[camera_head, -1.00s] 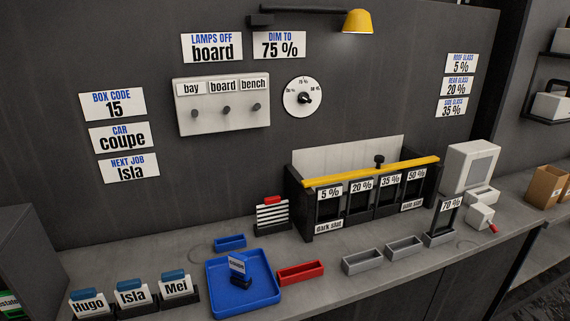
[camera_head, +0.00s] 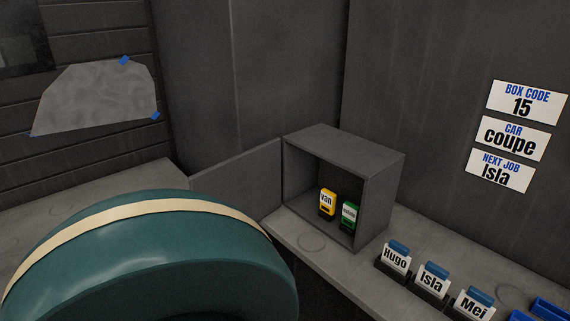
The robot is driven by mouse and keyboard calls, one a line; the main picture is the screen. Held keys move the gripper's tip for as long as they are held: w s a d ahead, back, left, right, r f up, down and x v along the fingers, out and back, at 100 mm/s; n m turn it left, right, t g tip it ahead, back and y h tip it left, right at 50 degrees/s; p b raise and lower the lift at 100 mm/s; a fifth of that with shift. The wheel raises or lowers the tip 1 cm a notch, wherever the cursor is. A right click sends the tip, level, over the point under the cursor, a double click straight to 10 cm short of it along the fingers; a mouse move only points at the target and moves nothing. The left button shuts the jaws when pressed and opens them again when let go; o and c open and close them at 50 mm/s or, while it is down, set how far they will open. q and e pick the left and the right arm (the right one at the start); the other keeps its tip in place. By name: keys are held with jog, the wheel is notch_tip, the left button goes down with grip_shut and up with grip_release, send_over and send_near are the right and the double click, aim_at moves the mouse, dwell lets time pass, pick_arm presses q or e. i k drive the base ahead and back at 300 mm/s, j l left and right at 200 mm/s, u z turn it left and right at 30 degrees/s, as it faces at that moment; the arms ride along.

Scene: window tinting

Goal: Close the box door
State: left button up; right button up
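The grey box (camera_head: 375,165) stands on the counter against the wall, right of the middle of the head view. Its door (camera_head: 237,182) is swung wide open to the left from the box's left edge. The door's lower part is hidden behind a large teal rounded shape in front. Inside the box stand a yellow block marked "van" (camera_head: 327,203) and a green block (camera_head: 349,216) with a label too small to read surely. Neither of my grippers shows in the view.
Card holders marked Hugo (camera_head: 394,263), Isla (camera_head: 431,285) and Mei (camera_head: 472,306) stand right of the box. A large teal shape with a cream stripe (camera_head: 150,255) fills the lower left. The counter in front of the box (camera_head: 312,243) is bare.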

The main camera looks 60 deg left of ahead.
aim_at(251, 180)
jog(key=u, duration=1.6)
jog(key=i+j, duration=0.1)
jog(key=j, duration=0.25)
jog(key=i+j, duration=0.15)
jog(key=j, duration=0.15)
jog(key=i+j+u, duration=0.1)
jog(key=j, duration=0.25)
